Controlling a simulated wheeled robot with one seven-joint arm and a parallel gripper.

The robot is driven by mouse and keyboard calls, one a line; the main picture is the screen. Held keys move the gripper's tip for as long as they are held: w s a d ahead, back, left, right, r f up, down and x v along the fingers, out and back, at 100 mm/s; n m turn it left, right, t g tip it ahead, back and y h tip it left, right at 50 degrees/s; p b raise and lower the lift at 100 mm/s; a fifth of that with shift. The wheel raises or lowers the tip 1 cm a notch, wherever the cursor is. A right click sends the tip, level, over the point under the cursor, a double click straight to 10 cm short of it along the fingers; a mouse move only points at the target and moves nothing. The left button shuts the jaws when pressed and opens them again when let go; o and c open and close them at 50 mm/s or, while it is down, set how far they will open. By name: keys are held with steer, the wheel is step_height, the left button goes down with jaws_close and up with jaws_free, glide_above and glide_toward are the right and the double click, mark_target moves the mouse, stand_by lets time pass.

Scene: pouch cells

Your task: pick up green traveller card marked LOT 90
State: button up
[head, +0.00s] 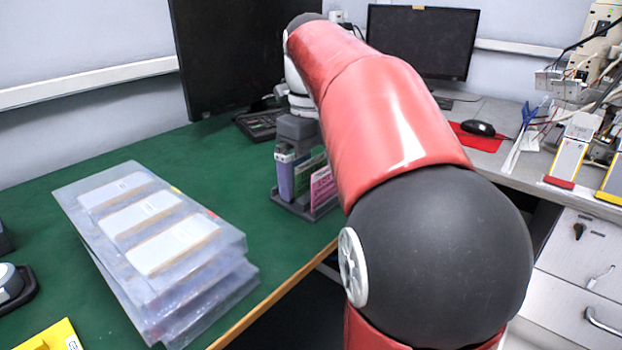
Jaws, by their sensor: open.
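A green card (313,163) stands in a dark grey rack (292,208) on the green table, between a purple card (285,179) and a pink card (323,188). Its lower part is hidden behind the pink card, and I cannot read any lot mark on it. My gripper (294,151) is open and points down at the rack, above the cards' upper edges. Its fingers are small in the picture and partly merge with the card tops, so I cannot tell whether they touch or straddle a card.
A stack of clear trays with white pouch cells (225,262) lies left of the rack. A yellow item (50,338) lies front left. My red arm covers the right side of the rack area. The green table is bare around the rack's left.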

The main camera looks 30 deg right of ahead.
steer(key=c, duration=1)
steer(key=shift+r, duration=0.15)
